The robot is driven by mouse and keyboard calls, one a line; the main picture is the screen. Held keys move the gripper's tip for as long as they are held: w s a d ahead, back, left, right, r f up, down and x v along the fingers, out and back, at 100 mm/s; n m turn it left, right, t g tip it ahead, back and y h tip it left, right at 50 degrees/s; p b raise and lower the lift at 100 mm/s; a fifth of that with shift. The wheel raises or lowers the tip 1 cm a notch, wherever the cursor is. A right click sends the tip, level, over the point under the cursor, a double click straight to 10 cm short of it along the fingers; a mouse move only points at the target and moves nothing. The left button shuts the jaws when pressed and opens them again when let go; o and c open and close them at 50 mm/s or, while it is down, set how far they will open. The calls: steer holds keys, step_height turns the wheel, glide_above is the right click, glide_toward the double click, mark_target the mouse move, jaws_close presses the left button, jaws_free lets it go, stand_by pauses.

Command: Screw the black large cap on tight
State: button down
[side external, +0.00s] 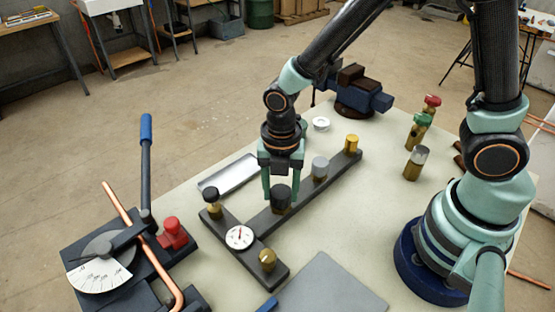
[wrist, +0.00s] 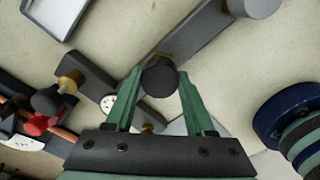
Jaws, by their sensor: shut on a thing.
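The black large cap (side external: 281,194) stands at the middle of the dark grey T-shaped bar (side external: 324,178), and it also shows in the wrist view (wrist: 160,80). My gripper (side external: 281,190) points down with its green fingers shut on the cap's sides. In the wrist view my gripper (wrist: 160,76) has one fingertip on each side of it. The cap looks upright. A thin brass edge shows by it in the wrist view; the thread and any gap beneath are hidden. A smaller black cap (side external: 211,194) sits on a brass fitting at the bar's left end.
A grey cap (side external: 320,167) and a brass one (side external: 352,143) stand farther along the bar. A dial gauge (side external: 239,237) is at the junction. A shallow tray (side external: 230,174) lies behind. A pipe bender (side external: 110,255) with an upright lever stands left; capped brass fittings (side external: 415,160) stand right.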

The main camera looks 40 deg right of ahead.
steer(key=m, duration=2.2)
steer(key=shift+f+m, duration=0.1)
steer(key=shift+m, duration=0.2)
steer(key=shift+c, duration=2.2)
jaws_free()
